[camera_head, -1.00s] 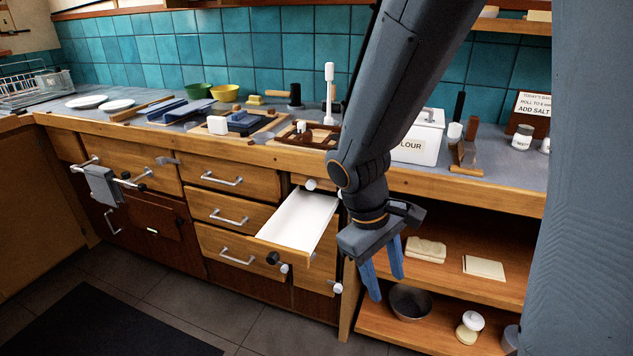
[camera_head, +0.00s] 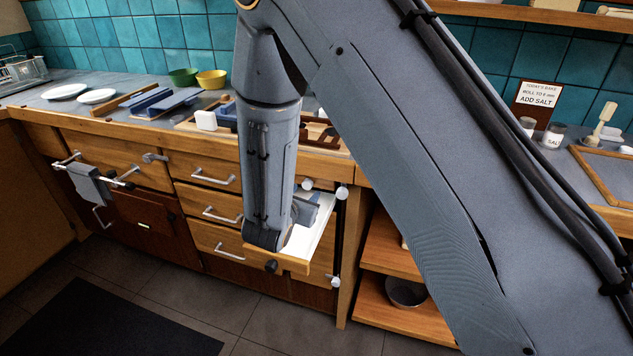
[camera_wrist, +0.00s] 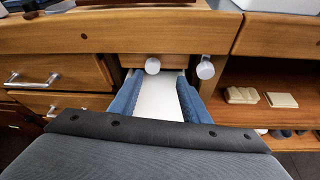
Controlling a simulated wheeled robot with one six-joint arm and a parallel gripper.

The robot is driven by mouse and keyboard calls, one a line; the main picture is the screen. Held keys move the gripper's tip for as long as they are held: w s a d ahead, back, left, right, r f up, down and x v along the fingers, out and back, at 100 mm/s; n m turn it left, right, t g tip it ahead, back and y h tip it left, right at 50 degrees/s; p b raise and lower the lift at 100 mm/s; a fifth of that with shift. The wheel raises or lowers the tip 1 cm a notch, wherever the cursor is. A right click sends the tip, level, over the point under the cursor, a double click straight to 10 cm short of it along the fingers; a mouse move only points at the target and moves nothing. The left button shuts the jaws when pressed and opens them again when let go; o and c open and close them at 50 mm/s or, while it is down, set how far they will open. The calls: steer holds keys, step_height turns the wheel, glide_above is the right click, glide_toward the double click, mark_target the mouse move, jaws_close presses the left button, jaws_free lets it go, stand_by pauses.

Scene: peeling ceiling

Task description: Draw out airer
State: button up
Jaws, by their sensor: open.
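Nothing in view is plainly marked as the airer. Two white round knobs, the left one (camera_head: 307,184) and the right one (camera_head: 342,192), stick out below the worktop edge; they may be its rod ends. In the wrist view the left knob (camera_wrist: 152,66) and right knob (camera_wrist: 205,68) are just beyond my fingertips. My gripper (camera_wrist: 158,92) is open and empty, its blue fingers apart over a white-lined open drawer (camera_wrist: 160,108). In the head view my arm hides most of my gripper (camera_head: 306,208) and part of the drawer (camera_head: 314,236).
A grey cloth (camera_head: 90,185) hangs on a metal rail at the left cupboards. Another white knob (camera_head: 335,283) sits lower, beside the drawer. Open shelves (camera_head: 392,250) with a metal bowl (camera_head: 405,291) are at the right. The worktop (camera_head: 40,92) holds plates, bowls and boards.

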mark_target(307, 186)
steer(key=x, duration=0.2)
steer(key=a+p+x, duration=0.1)
steer(key=x, duration=0.4)
steer(key=shift+w+a+f+p, duration=0.1)
steer(key=shift+w+a+p, duration=0.05)
steer(key=shift+w+p, duration=0.25)
steer(key=shift+c, duration=0.3)
